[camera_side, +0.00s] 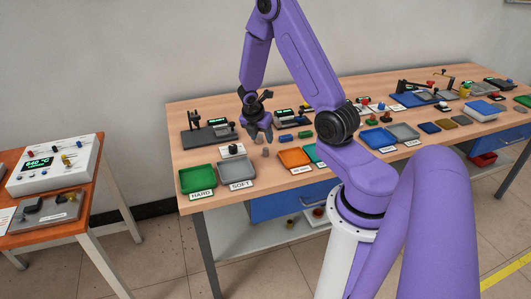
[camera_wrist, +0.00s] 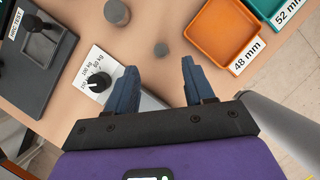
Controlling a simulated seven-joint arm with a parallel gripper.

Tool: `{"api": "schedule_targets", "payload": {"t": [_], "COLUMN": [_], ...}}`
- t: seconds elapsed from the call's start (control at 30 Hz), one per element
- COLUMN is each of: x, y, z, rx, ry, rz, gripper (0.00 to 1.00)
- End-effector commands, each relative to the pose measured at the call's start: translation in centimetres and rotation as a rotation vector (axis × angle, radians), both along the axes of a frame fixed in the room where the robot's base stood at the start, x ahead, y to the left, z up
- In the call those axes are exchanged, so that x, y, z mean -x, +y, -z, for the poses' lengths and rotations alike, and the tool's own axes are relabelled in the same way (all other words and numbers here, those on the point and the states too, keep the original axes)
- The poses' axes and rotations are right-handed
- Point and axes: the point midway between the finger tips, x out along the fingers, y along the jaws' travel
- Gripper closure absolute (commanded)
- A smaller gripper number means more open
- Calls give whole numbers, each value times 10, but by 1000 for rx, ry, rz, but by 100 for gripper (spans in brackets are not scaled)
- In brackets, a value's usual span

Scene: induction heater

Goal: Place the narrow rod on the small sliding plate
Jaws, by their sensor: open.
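My gripper (camera_side: 259,136) is open above the near left part of the long wooden table. In the wrist view its two fingers (camera_wrist: 160,66) are apart with nothing held between them. A larger-looking grey-blue cylinder (camera_wrist: 117,12) is farther up in the wrist view. I cannot tell for certain which is the narrow rod. I cannot single out the small sliding plate.
Green (camera_side: 198,179), grey (camera_side: 236,172) and orange (camera_side: 294,157) trays line the table's front edge. A dial box (camera_wrist: 97,82) and a dark tester (camera_wrist: 38,40) stand nearby. A white heater box (camera_side: 52,164) and a grey unit (camera_side: 48,211) are on the separate left table.

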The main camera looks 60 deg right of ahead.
Motion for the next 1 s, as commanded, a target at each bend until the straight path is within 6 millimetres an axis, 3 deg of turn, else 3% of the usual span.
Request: {"api": "schedule_targets", "payload": {"t": [0.1, 0.47, 0.8, 1.0], "x": [0, 1, 2, 2], "y": [-6, -12, -23, -24], "z": [14, 32, 69, 73], "rx": [0, 0, 0, 0], "ry": [2, 2, 1, -2], "rz": [1, -1, 0, -1], "gripper": [47, 47, 47, 47]}}
